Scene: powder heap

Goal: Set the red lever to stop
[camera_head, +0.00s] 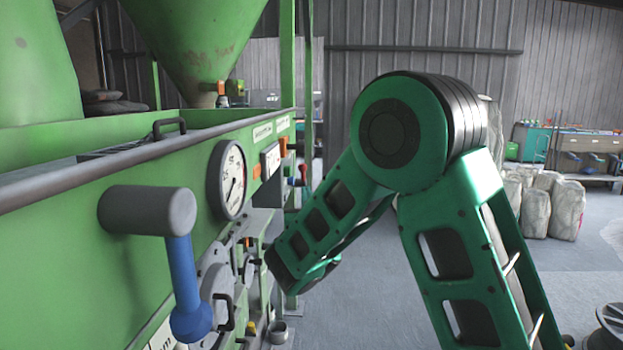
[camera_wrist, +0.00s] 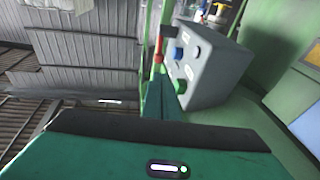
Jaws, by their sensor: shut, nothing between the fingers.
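A small red handle (camera_head: 303,172), which looks like the red lever, stands out from the far part of the green machine in the head view. A red piece also shows in the wrist view (camera_wrist: 159,46), just beyond the tip of my gripper (camera_wrist: 161,74). My gripper's narrow green fingers are together and hold nothing. I cannot tell whether they touch the red piece. In the head view my arm reaches toward the machine and the fingertips cannot be made out. The lever's stop marking cannot be read.
A blue lever (camera_head: 187,290) on a grey hub (camera_head: 148,211) juts from the machine (camera_head: 95,255) in the foreground, near a round gauge (camera_head: 232,180). A grey button box (camera_wrist: 205,75) is close to my fingers. White sacks (camera_head: 566,210) stand at right; floor before them is open.

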